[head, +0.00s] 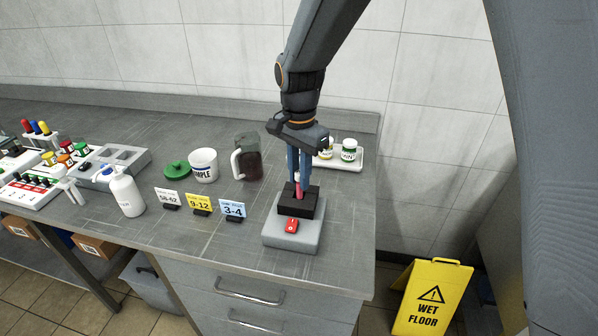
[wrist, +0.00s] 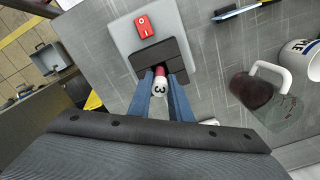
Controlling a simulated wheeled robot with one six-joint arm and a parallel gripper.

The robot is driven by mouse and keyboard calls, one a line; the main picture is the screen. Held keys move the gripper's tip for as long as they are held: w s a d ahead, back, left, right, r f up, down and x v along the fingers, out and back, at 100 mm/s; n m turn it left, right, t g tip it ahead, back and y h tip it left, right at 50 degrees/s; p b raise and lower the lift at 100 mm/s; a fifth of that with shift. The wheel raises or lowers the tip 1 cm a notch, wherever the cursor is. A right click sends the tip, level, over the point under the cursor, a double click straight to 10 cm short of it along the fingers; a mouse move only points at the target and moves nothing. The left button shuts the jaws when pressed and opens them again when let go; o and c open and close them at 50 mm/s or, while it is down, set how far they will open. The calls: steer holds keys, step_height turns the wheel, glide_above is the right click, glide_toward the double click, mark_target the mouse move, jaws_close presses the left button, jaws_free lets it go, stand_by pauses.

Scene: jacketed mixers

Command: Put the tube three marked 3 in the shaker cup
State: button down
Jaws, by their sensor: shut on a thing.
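My gripper (head: 299,178) points down over the vortex shaker at the front right of the bench. Its blue fingers are shut on tube three (wrist: 159,87), which has a white end marked 3 and a red part. The tube's reddish part (head: 299,190) also shows between the fingers in the head view. The black shaker cup (head: 299,207) sits on a grey base (head: 292,238) with a red switch. The tube's lower end is at the cup's opening; how deep it sits is hidden. In the wrist view the cup (wrist: 160,56) lies just beyond the fingertips.
Left of the shaker stand three label cards (head: 233,210), a brown-filled jug (head: 247,158), a white tub (head: 203,165) and a white bottle (head: 126,192). A white tray (head: 350,160) with jars is behind my gripper. The bench's right edge is close to the shaker.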

steer(key=shift+f, duration=0.3)
steer(key=c, duration=1)
jaws_free()
steer(key=shift+c, duration=0.2)
steer(key=shift+r, duration=0.1)
steer(key=shift+r+p, duration=2.5)
steer(key=shift+r, duration=0.45)
steer(key=s+d+f+n+b, duration=0.2)
steer(key=s+d, duration=0.2)
steer(key=d, duration=0.4)
steer(key=s+d+f+n+t+b, duration=0.1)
steer(key=s+d+f+n+b, duration=0.1)
steer(key=s+d, duration=0.3)
steer(key=s+d+f+n+b, duration=0.3)
steer(key=s+d, duration=0.1)
steer(key=d, duration=0.7)
steer(key=shift+s+n+b, duration=0.3)
steer(key=shift+s+b, duration=0.05)
steer(key=shift+b, duration=0.05)
